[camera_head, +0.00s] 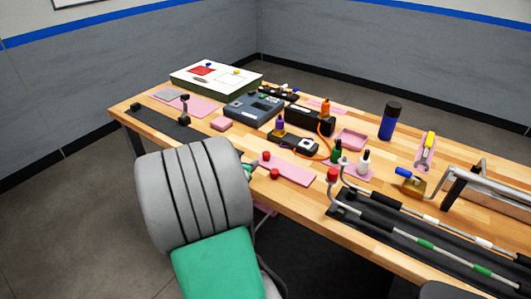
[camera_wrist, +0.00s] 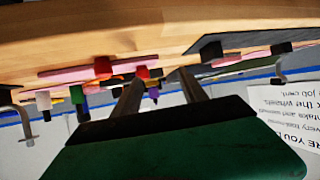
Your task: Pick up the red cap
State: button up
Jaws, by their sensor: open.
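My gripper (camera_head: 248,172) is open just left of the front cap, partly hidden by my arm. In the upside-down wrist view, my gripper's fingers (camera_wrist: 161,78) stand apart with nothing held. One red piece (camera_wrist: 142,72) shows beyond the left fingertip, another (camera_wrist: 102,67) further left.
Green (camera_head: 338,150) and white (camera_head: 364,161) bottles stand behind the red-topped tube. A black mat (camera_head: 400,228) with metal tubes fills the table's right front.

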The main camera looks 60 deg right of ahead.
aim_at(266, 153)
jog(key=shift+m+g+h, duration=0.4)
jog(key=shift+m+h, duration=0.1)
jog(key=shift+h, duration=0.1)
jog(key=s+d, duration=0.1)
jog(key=d, duration=0.1)
jog(key=s+d, duration=0.2)
jog(key=shift+s+d+r, duration=0.1)
jog(key=shift+s+r, duration=0.05)
jog(key=p+x, duration=0.2)
jog(key=x, duration=0.4)
jog(key=shift+d+f, duration=0.3)
jog(key=shift+c, duration=0.4)
grip_shut()
